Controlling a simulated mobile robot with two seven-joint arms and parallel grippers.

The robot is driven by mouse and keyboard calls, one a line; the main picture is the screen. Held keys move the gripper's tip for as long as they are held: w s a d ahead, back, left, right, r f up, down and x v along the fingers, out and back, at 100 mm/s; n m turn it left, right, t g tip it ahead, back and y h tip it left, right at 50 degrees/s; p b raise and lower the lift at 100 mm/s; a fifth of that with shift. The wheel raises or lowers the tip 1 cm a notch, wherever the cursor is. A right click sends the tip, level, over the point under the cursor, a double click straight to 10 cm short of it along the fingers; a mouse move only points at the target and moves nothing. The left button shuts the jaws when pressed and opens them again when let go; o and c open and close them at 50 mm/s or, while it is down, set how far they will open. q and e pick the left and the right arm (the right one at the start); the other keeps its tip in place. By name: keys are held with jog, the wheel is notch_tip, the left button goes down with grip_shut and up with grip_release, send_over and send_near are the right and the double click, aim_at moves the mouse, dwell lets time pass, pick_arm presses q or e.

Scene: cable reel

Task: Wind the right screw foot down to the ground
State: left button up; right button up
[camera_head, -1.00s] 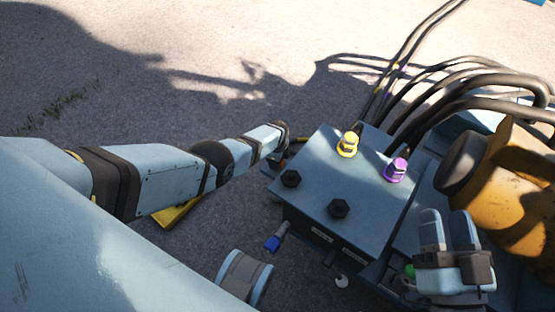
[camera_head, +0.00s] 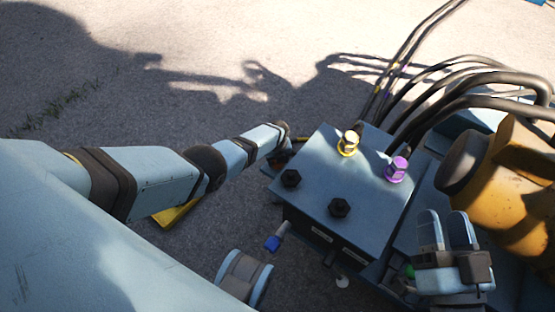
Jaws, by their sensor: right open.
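I cannot pick out the right screw foot in this view. A blue-grey box (camera_head: 350,180) carries a yellow fitting (camera_head: 348,143), a purple fitting (camera_head: 397,169) and two black hex-headed plugs on top. My right gripper (camera_head: 446,222) is at the lower right, beside the box. Its two pale fingers point up the picture with a gap between them, and nothing shows in the gap. My left arm reaches in from the left to the box's far left corner. Its gripper is hidden there.
Several thick black hoses (camera_head: 470,75) arch behind the box. A rusty orange cylinder-like part (camera_head: 510,180) lies to the right of my right gripper. A yellow piece (camera_head: 174,214) shows below my left arm. Open pavement lies beyond.

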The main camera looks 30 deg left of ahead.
pick_arm(q)
jog(key=shift+m, duration=1)
jog(key=o, duration=0.9)
